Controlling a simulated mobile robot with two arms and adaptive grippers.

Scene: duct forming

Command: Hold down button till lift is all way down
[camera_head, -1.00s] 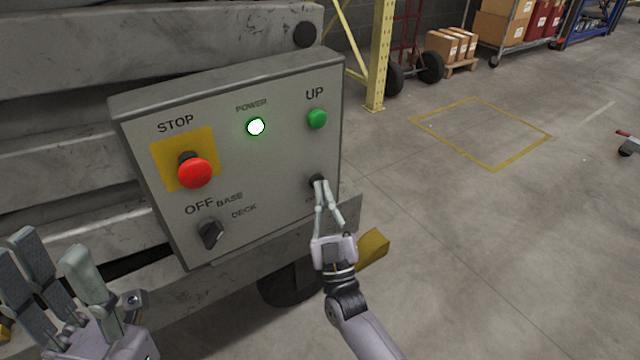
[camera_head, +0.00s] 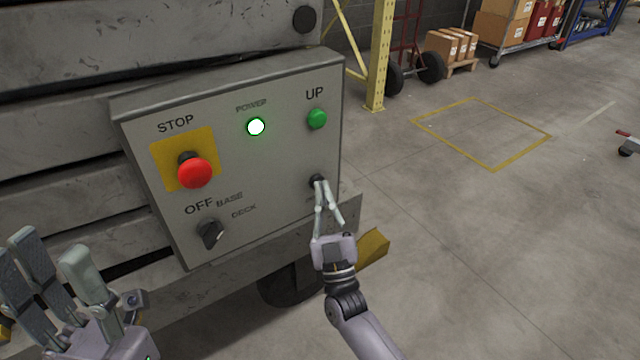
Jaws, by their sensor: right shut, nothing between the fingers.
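The grey control box (camera_head: 262,182) is on the side of the lift (camera_head: 60,150). It carries a green UP button (camera_head: 317,118), a lit power light (camera_head: 256,127), a red STOP button (camera_head: 195,173) and a dark selector knob (camera_head: 211,235). A dark button (camera_head: 316,180) sits below UP; its label is mostly hidden by my fingers. My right gripper (camera_head: 319,184) is shut and empty, its fingertips at the dark button and appearing to touch it. My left gripper (camera_head: 55,262) is at the lower left with its fingers spread, away from the box.
A yellow post (camera_head: 379,55) stands behind the box. Boxes on a pallet (camera_head: 452,45) and a loaded cart (camera_head: 505,30) are at the back.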

